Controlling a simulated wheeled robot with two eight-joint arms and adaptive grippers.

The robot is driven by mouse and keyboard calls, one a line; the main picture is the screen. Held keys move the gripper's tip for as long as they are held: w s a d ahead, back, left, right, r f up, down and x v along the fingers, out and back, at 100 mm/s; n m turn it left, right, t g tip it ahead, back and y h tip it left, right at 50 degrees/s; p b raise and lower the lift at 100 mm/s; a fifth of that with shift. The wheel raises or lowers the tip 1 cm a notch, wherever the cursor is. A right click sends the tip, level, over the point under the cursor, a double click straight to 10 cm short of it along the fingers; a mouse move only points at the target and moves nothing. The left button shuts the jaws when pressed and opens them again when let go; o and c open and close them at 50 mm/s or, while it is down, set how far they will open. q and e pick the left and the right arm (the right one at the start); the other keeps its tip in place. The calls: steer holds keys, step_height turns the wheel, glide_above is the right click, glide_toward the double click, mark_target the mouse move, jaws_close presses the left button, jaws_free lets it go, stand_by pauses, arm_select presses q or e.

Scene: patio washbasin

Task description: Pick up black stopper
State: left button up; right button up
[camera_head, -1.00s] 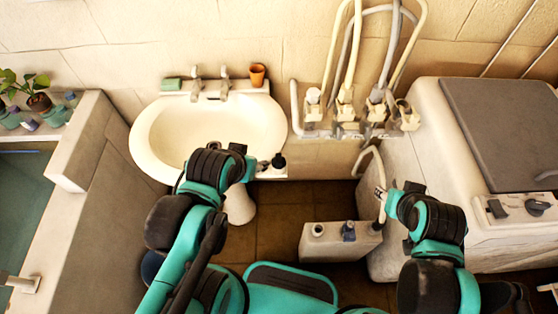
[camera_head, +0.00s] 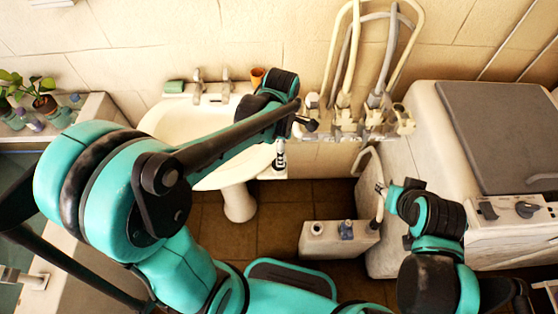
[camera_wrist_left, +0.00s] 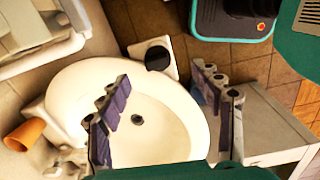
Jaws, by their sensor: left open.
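The black stopper (camera_wrist_left: 158,57) shows as a dark round shape on a small white square ledge (camera_wrist_left: 148,44) beside the basin in the left wrist view. In the head view I cannot clearly separate it from my left gripper in front of it. My left gripper (camera_head: 294,146) is open and empty over the basin's right end. In the left wrist view its two fingers (camera_wrist_left: 160,74) stand wide apart, with the stopper between and just beyond the tips. My right gripper (camera_head: 380,191) is near the pale machine; its jaws are too small to judge.
The white basin (camera_head: 165,122) is left of the ledge, with taps (camera_head: 227,84), a green soap bar (camera_head: 174,87) and an orange cup (camera_head: 257,76) at its back. Hoses and valves (camera_head: 344,98) stand close to the right. A grey box (camera_head: 335,247) is on the floor below.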

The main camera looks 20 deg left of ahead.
arm_select(q)
steer(key=shift+w+d+f+n, duration=0.1)
steer(key=shift+f+n, duration=0.2)
steer(key=shift+f+b, duration=0.45)
steer(key=shift+f, duration=0.5)
steer(key=f+b, duration=0.1)
steer(key=f, duration=0.1)
steer(key=a+f+b, duration=0.1)
steer(key=f, duration=0.2)
steer(key=shift+w, duration=0.2)
steer(key=shift+f, duration=0.4)
steer(key=shift+r, duration=0.1)
steer(key=shift+c, duration=1.3)
steer(key=c, duration=1.1)
